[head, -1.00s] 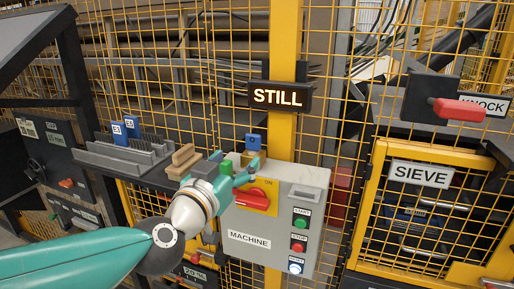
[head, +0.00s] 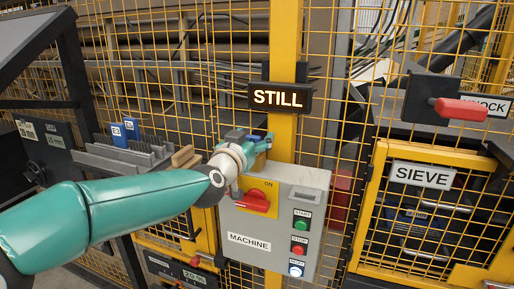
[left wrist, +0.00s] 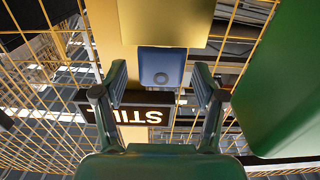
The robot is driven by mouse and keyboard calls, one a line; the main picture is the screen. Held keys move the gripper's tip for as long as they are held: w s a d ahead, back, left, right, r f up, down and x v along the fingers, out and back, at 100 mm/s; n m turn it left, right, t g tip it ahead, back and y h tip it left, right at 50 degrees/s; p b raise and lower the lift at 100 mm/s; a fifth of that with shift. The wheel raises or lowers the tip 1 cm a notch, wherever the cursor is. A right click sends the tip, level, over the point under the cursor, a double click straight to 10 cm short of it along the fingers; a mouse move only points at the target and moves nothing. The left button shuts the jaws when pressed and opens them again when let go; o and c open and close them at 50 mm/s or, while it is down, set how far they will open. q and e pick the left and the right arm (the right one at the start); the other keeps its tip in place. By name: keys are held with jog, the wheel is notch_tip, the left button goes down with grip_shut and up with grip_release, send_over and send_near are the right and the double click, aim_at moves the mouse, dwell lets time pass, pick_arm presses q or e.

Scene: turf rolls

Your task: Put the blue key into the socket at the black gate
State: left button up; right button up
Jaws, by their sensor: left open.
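In the left wrist view a blue key (left wrist: 162,67) shows between my left gripper's fingertips, with a gap on each side. In the head view my left gripper (head: 262,143) is above the top edge of the grey machine box (head: 272,255), and its fingers and wrist mostly hide this key. My left gripper (left wrist: 161,82) is open. Two more blue keys (head: 124,130) stand in a grey rack at the left. No socket that I can tell for certain shows at a black gate. My right gripper is out of view.
A yellow post with the STILL sign (head: 280,97) rises behind my gripper. The red switch (head: 253,200) sits just below it. Wire fence runs behind. The SIEVE door (head: 422,174) and a black box with a red handle (head: 460,109) are at the right.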

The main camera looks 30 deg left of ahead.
pick_arm(q)
jog(key=shift+w, duration=0.25)
jog(key=c, duration=1.2)
jog(key=shift+c, duration=0.5)
jog(key=shift+r, duration=0.15)
